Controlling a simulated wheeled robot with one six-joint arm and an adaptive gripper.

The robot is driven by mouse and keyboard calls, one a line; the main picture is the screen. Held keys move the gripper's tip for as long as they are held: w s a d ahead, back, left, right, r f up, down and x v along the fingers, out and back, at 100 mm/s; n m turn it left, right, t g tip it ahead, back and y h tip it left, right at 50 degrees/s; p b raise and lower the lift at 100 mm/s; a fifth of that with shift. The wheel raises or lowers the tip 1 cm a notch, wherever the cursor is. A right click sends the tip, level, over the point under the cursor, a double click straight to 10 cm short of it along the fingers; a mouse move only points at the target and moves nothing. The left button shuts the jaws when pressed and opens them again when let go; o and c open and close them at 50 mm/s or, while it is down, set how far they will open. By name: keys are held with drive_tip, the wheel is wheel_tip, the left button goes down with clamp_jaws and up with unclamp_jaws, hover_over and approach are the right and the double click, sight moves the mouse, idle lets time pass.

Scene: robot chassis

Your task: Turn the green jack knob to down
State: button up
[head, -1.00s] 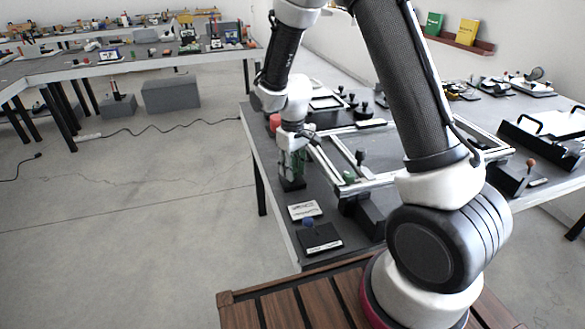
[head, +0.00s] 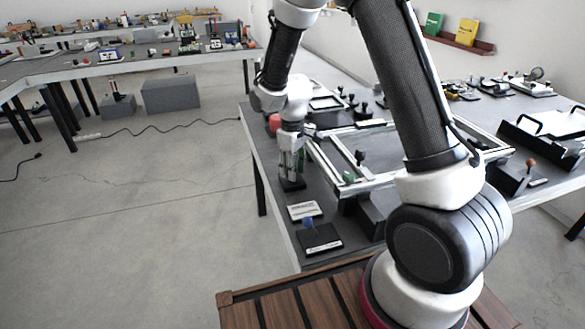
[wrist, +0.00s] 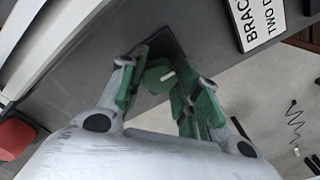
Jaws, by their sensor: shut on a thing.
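My gripper (head: 291,162) is at the near table's left edge, pointing down over a small black base (head: 292,185). In the wrist view, a green knob (wrist: 157,76) sits between the green-padded fingers of my gripper (wrist: 158,84), over its dark base. The gripper is shut on this knob. The contact itself is partly hidden by the fingers, and the head view does not show the knob clearly.
A label plate (head: 305,210) and a black plate with a blue knob (head: 308,223) lie nearer on the table. A metal frame (head: 340,172) is right of my gripper. Floor is open at left.

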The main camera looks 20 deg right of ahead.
drive_tip(key=o, duration=1)
drive_tip(key=shift+r, duration=0.1)
wheel_tip(320, 180, up, 12)
drive_tip(key=s+d+r+m+t, duration=0.1)
drive_tip(key=s+d+r, duration=0.3)
drive_tip(key=s, duration=0.4)
drive_tip(key=s+d+r+m+t, duration=0.2)
drive_tip(key=s+d+r+m, duration=0.2)
drive_tip(key=s, duration=0.5)
drive_tip(key=s+d+r+m+t, duration=0.1)
drive_tip(key=s+d+r+m, duration=0.2)
drive_tip(key=s+d+r, duration=0.3)
drive_tip(key=s+r, duration=0.1)
drive_tip(key=s, duration=0.2)
drive_tip(key=shift+s+d+r, duration=0.15)
